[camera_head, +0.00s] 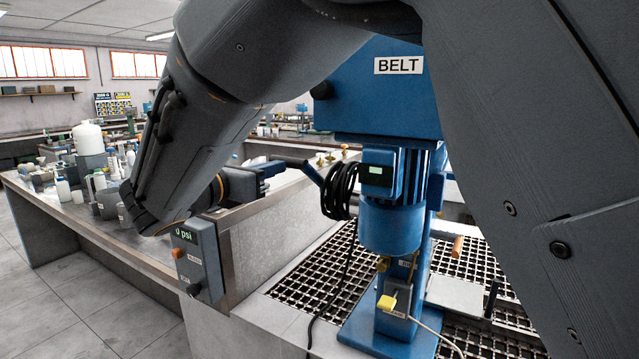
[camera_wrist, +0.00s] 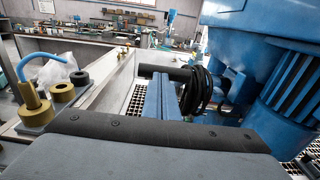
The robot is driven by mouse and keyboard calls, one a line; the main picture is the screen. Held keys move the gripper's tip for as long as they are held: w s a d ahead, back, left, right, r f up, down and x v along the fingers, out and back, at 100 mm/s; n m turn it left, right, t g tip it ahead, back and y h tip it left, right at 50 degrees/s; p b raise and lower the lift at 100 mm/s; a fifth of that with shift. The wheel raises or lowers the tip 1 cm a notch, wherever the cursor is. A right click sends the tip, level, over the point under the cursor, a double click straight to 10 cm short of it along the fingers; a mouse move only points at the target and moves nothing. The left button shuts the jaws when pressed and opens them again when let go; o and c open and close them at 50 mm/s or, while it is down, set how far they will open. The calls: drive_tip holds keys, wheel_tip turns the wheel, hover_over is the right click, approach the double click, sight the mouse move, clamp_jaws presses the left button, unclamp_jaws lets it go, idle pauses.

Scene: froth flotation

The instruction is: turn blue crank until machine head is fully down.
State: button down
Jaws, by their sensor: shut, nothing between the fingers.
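The blue flotation machine (camera_head: 385,105) stands on a grated bench, with a BELT label on its head and a blue motor (camera_head: 390,225) below it. Its blue crank (camera_head: 312,173) sticks out to the left of the machine, with a dark handle (camera_head: 285,158). The handle also shows in the wrist view (camera_wrist: 165,71), lying crosswise just beyond my fingers. My gripper (camera_head: 274,169) is shut and empty, close to the handle; I cannot tell whether it touches. Its blue fingers show in the wrist view (camera_wrist: 159,92). My arm hides part of the scene.
A coiled black cable (camera_head: 338,188) hangs beside the crank and motor. A control box (camera_head: 196,260) reading 0 psi is on the bench edge below my arm. A side bench with several bottles (camera_head: 62,188) stands at the left. Grating (camera_head: 315,275) lies around the machine base.

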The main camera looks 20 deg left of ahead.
drive_tip(key=shift+w+d+r+p, duration=0.15)
drive_tip(key=shift+w+r, duration=0.25)
drive_tip(key=shift+r, duration=0.35)
drive_tip(key=shift+w+a+r+p, duration=0.15)
drive_tip(key=shift+w+r, duration=0.25)
drive_tip(key=shift+r, duration=0.3)
drive_tip(key=shift+w+d+r+p, duration=0.15)
drive_tip(key=shift+w+r, duration=0.25)
drive_tip(key=shift+r, duration=0.35)
drive_tip(key=shift+w, duration=0.1)
drive_tip(key=shift+d+f, duration=0.1)
drive_tip(key=shift+f, duration=0.05)
